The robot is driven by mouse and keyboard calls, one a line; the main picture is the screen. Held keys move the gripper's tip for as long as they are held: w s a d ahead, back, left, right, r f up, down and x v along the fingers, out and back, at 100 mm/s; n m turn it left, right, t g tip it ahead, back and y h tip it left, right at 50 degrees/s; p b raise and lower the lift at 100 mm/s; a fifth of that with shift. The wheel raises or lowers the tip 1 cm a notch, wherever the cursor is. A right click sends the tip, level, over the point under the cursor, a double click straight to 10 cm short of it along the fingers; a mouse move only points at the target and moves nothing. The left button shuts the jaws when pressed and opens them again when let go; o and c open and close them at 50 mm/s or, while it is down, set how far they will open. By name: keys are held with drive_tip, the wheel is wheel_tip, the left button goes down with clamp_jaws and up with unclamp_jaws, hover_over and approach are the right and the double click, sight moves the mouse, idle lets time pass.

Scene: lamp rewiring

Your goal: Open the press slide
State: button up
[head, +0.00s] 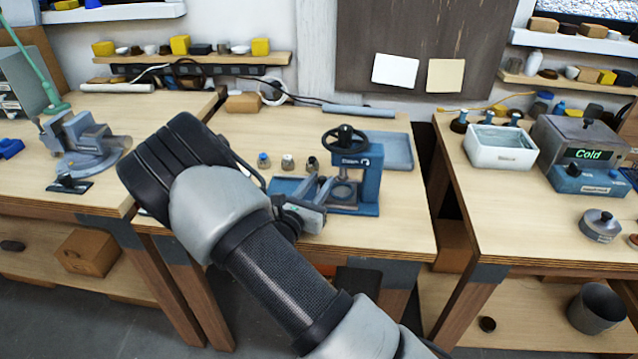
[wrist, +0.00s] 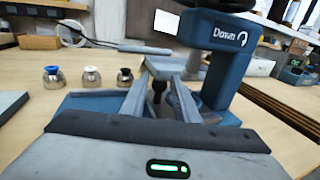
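The blue press (head: 370,185) stands on the middle bench with a black handwheel (head: 345,140) on top. Its label reads "Down"; the press also shows in the wrist view (wrist: 222,60). My gripper (head: 325,187) is low at the left front of the press, over its blue base (wrist: 95,103). In the wrist view its two grey fingers (wrist: 160,85) point toward the press and stand apart. A dark upright knob (wrist: 158,90) shows between them, with gaps visible at its sides. A grey plate (wrist: 160,68), perhaps the slide, lies beyond the fingertips. I cannot tell whether the fingers touch it.
Three small capped parts (wrist: 90,79) stand in a row left of the press. A blue-grey tray (head: 390,150) lies behind it. A vise (head: 85,145) is on the left bench. A white bin (head: 500,148) and a box marked "Cold" (head: 588,150) are on the right bench.

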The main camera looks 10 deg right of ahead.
clamp_jaws()
drive_tip(key=w+a, duration=0.1)
drive_tip(key=a, duration=0.3)
drive_tip(key=w+a+b, duration=0.1)
drive_tip(key=a, duration=0.3)
drive_tip(key=w+a, duration=0.2)
drive_tip(key=a, duration=0.2)
drive_tip(key=shift+a+b, duration=0.15)
drive_tip(key=shift+b, duration=0.15)
unclamp_jaws()
drive_tip(key=v, duration=1.7)
drive_tip(key=shift+s, duration=0.2)
